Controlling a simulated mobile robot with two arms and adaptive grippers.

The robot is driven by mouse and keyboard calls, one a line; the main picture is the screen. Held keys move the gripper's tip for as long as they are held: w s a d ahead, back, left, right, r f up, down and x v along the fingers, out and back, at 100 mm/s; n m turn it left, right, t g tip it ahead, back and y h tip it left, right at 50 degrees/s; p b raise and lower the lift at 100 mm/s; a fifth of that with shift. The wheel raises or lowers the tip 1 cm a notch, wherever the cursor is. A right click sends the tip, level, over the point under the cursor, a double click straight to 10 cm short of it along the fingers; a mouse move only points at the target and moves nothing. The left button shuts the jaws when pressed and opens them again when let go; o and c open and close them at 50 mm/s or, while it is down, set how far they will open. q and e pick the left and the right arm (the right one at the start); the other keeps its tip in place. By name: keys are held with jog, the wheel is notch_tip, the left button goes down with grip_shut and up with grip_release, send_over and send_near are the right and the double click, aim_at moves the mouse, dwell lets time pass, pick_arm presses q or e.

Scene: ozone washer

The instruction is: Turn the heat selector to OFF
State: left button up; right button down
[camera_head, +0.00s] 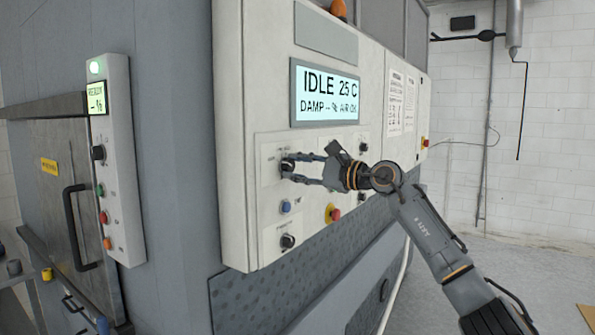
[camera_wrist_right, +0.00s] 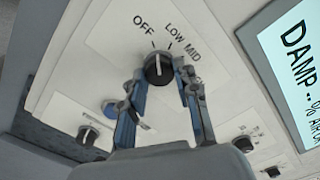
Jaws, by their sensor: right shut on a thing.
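The heat selector is a round black knob (camera_wrist_right: 158,69) with a white pointer line, on a white panel marked OFF, LOW and MID. The pointer runs roughly up in the right wrist view, near the OFF side; I cannot tell if it meets the OFF mark exactly. In the head view the knob (camera_head: 287,165) is at the upper left of the control panel, partly covered by my fingers. My right gripper (camera_head: 297,170) has its fingers on either side of the knob, and is shut on it. The fingers (camera_wrist_right: 161,92) also show in the right wrist view. My left gripper is not in view.
A display (camera_head: 325,93) above reads IDLE 25 C. A door with a black handle (camera_head: 76,228) is at left. The floor at right is mostly clear.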

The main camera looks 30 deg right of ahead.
jog(key=shift+n, duration=0.6)
jog(key=c, duration=1)
grip_release()
jog(key=shift+s+d, duration=0.1)
jog(key=shift+v, duration=5.75)
